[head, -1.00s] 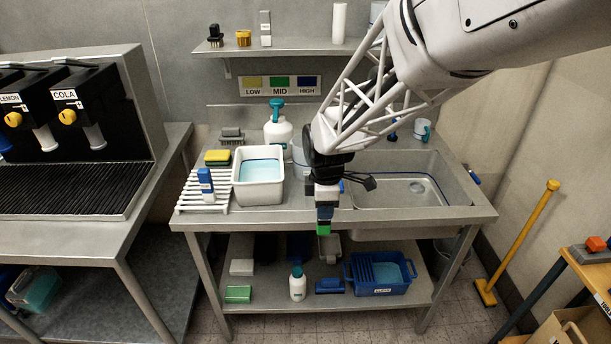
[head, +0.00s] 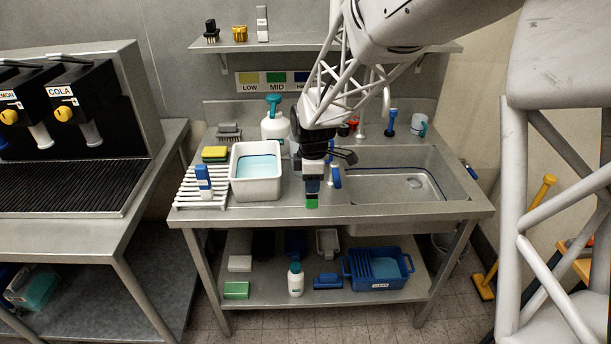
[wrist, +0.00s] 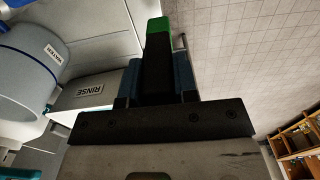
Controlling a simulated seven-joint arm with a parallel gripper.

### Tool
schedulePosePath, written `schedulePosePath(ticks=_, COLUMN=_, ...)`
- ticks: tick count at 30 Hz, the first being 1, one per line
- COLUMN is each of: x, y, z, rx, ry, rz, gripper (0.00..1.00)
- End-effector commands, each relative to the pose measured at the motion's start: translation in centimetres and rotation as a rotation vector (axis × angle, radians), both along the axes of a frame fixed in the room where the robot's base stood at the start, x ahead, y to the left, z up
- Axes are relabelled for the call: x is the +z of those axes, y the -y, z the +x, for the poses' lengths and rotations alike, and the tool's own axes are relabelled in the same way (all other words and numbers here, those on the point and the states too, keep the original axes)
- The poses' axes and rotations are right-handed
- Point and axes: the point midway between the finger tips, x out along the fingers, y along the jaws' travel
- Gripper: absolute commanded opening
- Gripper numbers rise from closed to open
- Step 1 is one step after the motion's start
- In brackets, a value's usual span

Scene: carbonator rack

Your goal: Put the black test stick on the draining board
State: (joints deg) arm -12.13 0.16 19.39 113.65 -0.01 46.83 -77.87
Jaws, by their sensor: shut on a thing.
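The black test stick (wrist: 157,68) has a green end and sits between the fingers of my gripper (wrist: 158,80) in the wrist view. My gripper (head: 312,187) is shut on it, with the green end (head: 311,204) pointing down in the head view. The stick is in front of the counter's middle, right of the white tub. The draining board (head: 186,199), a white slatted rack, is at the counter's left end, apart from my gripper. A blue and white block (head: 203,181) stands upright on it.
A white tub (head: 243,191) of bluish liquid stands between the board and my gripper. A sink (head: 385,189) is at right. The board's front and left slats are bare.

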Motion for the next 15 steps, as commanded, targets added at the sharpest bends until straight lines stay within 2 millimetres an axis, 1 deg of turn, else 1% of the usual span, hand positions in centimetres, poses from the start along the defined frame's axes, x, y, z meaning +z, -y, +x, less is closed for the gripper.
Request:
schedulePosePath(ticks=1, x=-0.1, y=-0.2, z=0.7, rx=0.0, ry=0.0, rz=0.0, gripper=0.03)
schedulePosePath(ticks=9, x=-0.4, y=-0.9, z=4.2, rx=0.0, ry=0.0, rz=0.0, gripper=0.03)
schedulePosePath(ticks=15, x=-0.6, y=-1.3, z=6.1, rx=0.0, ry=0.0, rz=0.0, gripper=0.03)
